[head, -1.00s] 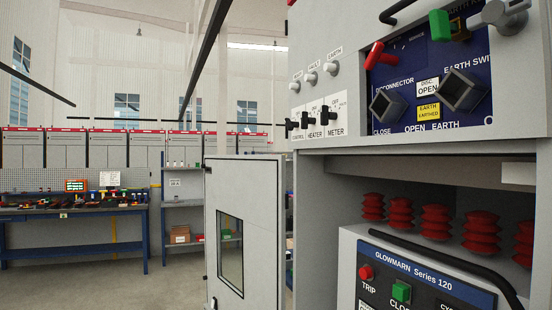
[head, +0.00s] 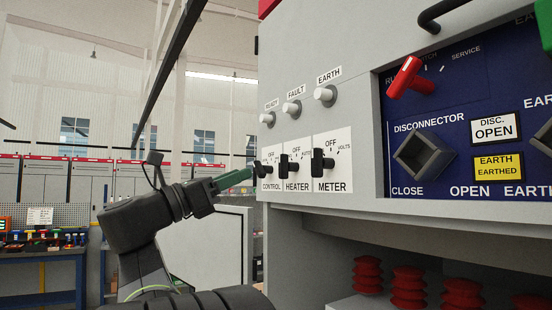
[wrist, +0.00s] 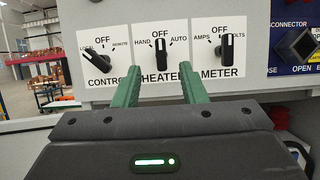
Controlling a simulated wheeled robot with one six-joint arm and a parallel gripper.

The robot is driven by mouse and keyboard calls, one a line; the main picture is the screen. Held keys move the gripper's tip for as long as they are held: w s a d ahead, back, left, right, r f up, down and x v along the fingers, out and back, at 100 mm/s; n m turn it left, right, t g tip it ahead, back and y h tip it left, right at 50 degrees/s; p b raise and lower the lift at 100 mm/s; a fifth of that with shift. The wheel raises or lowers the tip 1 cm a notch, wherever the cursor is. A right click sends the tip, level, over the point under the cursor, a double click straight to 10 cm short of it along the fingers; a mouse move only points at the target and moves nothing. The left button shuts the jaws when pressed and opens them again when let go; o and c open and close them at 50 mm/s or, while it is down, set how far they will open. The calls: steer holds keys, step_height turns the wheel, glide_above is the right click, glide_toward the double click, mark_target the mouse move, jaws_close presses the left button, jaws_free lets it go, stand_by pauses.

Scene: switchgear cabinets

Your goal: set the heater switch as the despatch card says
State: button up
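The heater switch (wrist: 161,53) is a black knob on a white plate marked HAND, OFF and AUTO, the middle of three switches in the wrist view. Its handle stands about upright, towards OFF. It also shows in the head view (head: 290,166). My gripper (wrist: 159,68) is open and empty, its green fingers apart on either side below the heater knob. In the head view my gripper (head: 245,174) points right at the switch row, close to the control switch. I cannot make out a despatch card for certain; a white sheet (head: 39,216) above the workbench is too small to read.
The control switch (wrist: 97,57) is left of the heater and turned up-left; the meter switch (wrist: 221,48) is right and about upright. Three indicator lamps (head: 292,107) sit above. The blue disconnector panel (head: 450,110) is to the right. An open cabinet door (head: 212,245) stands behind my arm.

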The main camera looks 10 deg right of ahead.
mark_target(280, 159)
steer(key=p+x, duration=0.3)
steer(key=x, duration=1)
steer(key=shift+f, duration=0.15)
steer(key=shift+c, duration=0.2)
jaws_close()
